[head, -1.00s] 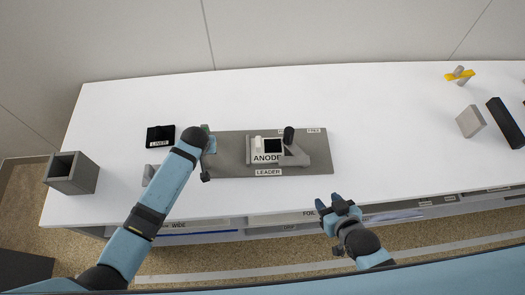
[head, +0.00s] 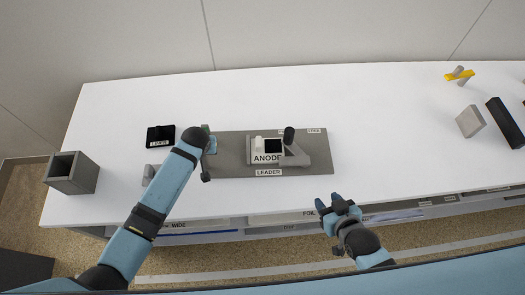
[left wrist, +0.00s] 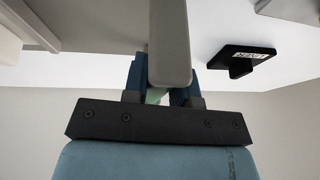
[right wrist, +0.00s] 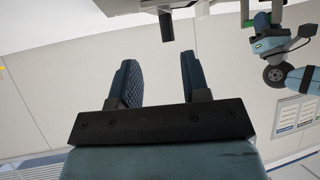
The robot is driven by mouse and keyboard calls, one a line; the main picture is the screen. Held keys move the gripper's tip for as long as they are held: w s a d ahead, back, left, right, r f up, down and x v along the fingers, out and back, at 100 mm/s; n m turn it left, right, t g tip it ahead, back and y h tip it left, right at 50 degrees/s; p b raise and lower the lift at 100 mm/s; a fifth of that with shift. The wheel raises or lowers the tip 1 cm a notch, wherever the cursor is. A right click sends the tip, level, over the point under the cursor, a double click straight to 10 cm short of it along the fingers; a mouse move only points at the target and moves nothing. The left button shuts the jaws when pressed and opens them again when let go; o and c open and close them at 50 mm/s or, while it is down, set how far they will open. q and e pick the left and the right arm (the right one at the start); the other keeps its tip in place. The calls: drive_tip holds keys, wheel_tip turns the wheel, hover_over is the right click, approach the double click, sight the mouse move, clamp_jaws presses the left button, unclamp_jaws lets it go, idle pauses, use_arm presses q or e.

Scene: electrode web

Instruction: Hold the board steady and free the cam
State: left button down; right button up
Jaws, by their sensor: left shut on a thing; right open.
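The grey board (head: 230,160) lies on the white table, with a block labelled ANODE (head: 266,157) and a LEADER label on it. The cam appears to be the grey piece (head: 297,156) at the board's right part, with an upright black knob (head: 289,134). A knob like it shows above my right fingers in the right wrist view (right wrist: 166,26). My left gripper (head: 208,148) is at the board's left end, shut on a grey upright edge (left wrist: 169,45) there. My right gripper (head: 340,206) is open and empty at the table's front edge, right of and nearer than the board.
A black LINER piece (head: 160,136) and an open grey box (head: 72,172) are at the left. A grey block (head: 470,121), a black bar (head: 505,123) and a yellow-and-grey piece (head: 459,75) are at the right. The table between board and grey block is clear.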

drive_tip(key=shift+c, duration=0.4)
drive_tip(key=shift+f, duration=0.15)
drive_tip(key=c, duration=0.3)
drive_tip(key=w+a+n+y, duration=0.1)
drive_tip(key=w+a+n, duration=0.1)
drive_tip(key=a+n, duration=0.1)
drive_tip(key=w+a+f+n+y, duration=0.1)
drive_tip(key=w+a+n, duration=0.2)
drive_tip(key=w+a+f+n, duration=0.1)
drive_tip(key=w+a+n, duration=0.1)
drive_tip(key=w+a, duration=0.1)
drive_tip(key=shift+w+a+f+n+y, duration=0.1)
drive_tip(key=shift+a+f+n+y, duration=0.05)
drive_tip(key=shift+a+n+y, duration=0.3)
clamp_jaws()
drive_tip(key=n+g+h, duration=0.2)
drive_tip(key=n+h, duration=1.1)
drive_tip(key=n, duration=0.4)
approach(287, 136)
drive_tip(key=shift+m+h, duration=0.25)
drive_tip(key=f, duration=0.1)
drive_tip(key=w+f, duration=0.1)
drive_tip(key=d+f, duration=0.1)
drive_tip(key=f, duration=0.1)
drive_tip(key=shift+w+d, duration=0.1)
drive_tip(key=shift+w, duration=0.3)
drive_tip(key=shift+w+d, duration=0.75)
drive_tip(key=shift+w, duration=0.2)
drive_tip(key=shift+w+d, duration=0.4)
drive_tip(key=shift+w, duration=0.05)
